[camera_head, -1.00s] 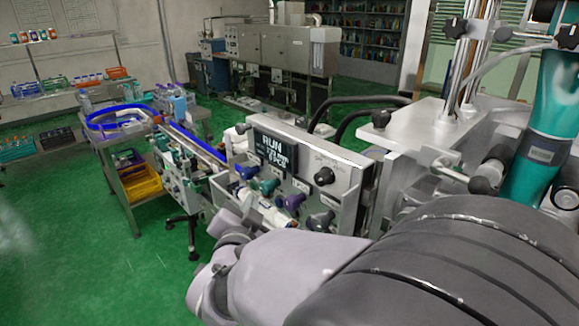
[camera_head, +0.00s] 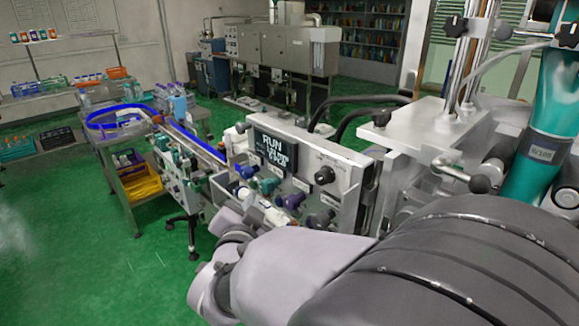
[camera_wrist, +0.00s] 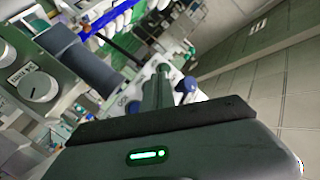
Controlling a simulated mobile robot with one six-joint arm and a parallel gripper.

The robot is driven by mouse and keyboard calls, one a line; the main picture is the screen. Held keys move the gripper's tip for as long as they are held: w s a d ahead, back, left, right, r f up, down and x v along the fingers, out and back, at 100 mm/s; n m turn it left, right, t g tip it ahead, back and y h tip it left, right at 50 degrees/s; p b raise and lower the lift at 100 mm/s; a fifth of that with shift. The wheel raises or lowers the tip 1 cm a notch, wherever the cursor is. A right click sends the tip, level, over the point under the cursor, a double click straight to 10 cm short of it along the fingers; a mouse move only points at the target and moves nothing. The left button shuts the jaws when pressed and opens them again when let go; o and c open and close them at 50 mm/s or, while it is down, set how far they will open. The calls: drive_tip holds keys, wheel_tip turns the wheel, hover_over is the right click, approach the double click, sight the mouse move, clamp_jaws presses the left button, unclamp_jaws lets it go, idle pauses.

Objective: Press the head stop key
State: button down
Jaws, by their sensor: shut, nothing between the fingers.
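The control panel (camera_head: 345,165) carries a display (camera_head: 276,153) reading RUN, a black dial (camera_head: 324,175) and a row of coloured keys: a blue key (camera_head: 247,172), a green key (camera_head: 268,185), a purple key (camera_head: 290,200) and a teal key (camera_head: 319,219). Their labels are too small to read, so I cannot tell which is head stop. In the wrist view my gripper (camera_wrist: 163,75) is shut and empty, pointing toward the panel's machine. A blue knob (camera_wrist: 186,86) shows just right of the fingers, and contact cannot be told.
A teal tube (camera_head: 535,150) and metal posts stand right of the panel. A conveyor (camera_head: 195,142) runs back left. Green floor is open at left.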

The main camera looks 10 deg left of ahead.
drive_tip(key=shift+w+d, duration=0.2)
drive_tip(key=shift+w, duration=0.05)
drive_tip(key=shift+w+d+b, duration=0.25)
drive_tip(key=shift+w+b, duration=0.1)
idle(0.7)
drive_tip(key=shift+s, duration=0.1)
drive_tip(key=shift+s+a, duration=0.5)
drive_tip(key=shift+s, duration=0.05)
idle(0.3)
drive_tip(key=s+a, duration=0.3)
drive_tip(key=s, duration=0.1)
drive_tip(key=shift+a+b, duration=0.15)
drive_tip(key=shift+b, duration=0.25)
idle(0.4)
